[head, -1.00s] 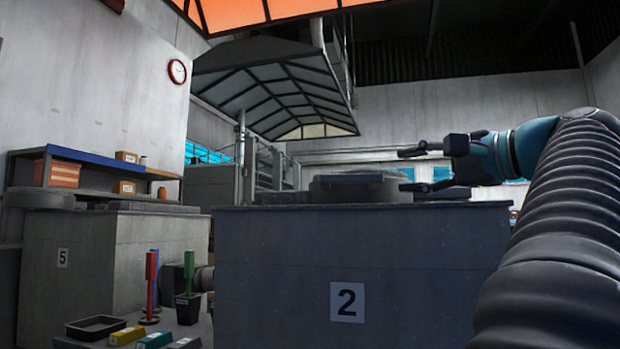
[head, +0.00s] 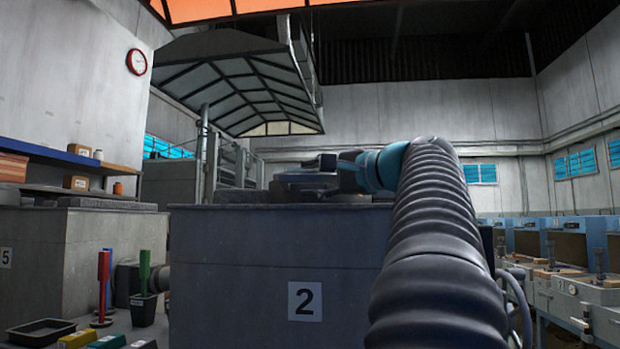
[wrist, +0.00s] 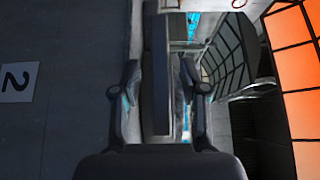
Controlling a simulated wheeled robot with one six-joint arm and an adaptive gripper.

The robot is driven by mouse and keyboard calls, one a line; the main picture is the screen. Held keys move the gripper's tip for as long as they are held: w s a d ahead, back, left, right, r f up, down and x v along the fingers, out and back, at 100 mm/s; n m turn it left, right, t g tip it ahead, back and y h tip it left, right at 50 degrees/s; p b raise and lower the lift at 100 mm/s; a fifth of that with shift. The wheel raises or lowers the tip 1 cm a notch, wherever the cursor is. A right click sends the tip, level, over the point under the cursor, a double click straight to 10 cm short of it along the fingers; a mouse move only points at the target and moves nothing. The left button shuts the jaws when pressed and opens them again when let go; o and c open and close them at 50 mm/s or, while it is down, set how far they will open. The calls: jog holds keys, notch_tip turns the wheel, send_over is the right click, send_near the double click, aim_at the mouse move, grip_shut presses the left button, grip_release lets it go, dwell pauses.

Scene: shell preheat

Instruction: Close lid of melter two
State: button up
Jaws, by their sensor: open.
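Melter two (head: 240,262) is a large grey box marked 2, in the middle of the head view. It also fills the left of the wrist view (wrist: 60,125). Low grey pieces lie on its top, largely hidden by my gripper; I cannot tell surely which is the lid. My gripper (head: 305,178) is at the top of melter two, with my arm in front. In the wrist view my gripper (wrist: 158,67) is open, its fingers on either side of a long dark flat piece, perhaps the lid's edge. I cannot tell whether they touch it.
Melter five (head: 75,250) stands to the left. A dark tray (head: 42,330) and a black pot (head: 143,308) with a green tool are at the lower left. A row of workbenches (head: 570,290) runs along the right.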

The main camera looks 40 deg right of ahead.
jog(key=shift+w+a, duration=0.1)
jog(key=shift+w, duration=0.5)
grip_shut()
